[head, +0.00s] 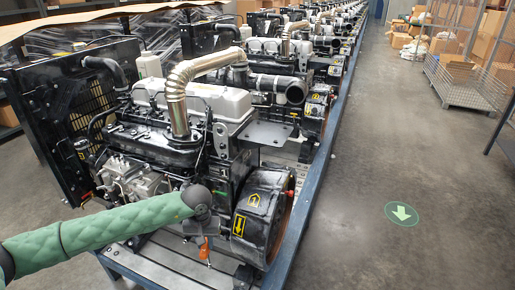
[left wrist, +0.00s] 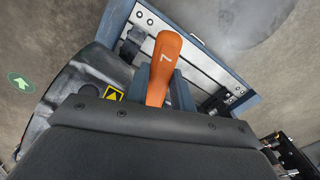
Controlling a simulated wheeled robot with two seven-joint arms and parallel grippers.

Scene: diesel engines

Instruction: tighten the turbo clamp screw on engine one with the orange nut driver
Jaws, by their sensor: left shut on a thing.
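The orange nut driver (head: 205,252) hangs from my left gripper (head: 208,229) in the head view, beside the lower front of the nearest engine (head: 205,100). In the left wrist view the orange handle (left wrist: 163,68) carries a white 7 and sits between the dark fingers, which are shut on it. The driver's shaft and tip cannot be made out. The nearest engine has a silver exhaust pipe (head: 178,95) and a black round housing (head: 265,215) with yellow arrow labels. I cannot make out the turbo clamp screw. My right gripper is not in view.
A row of similar engines (head: 285,75) runs back along the blue-edged conveyor (head: 310,190). The grey floor to the right is open, with a green arrow marker (head: 401,214). A wire cage (head: 465,75) and boxes stand at the back right.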

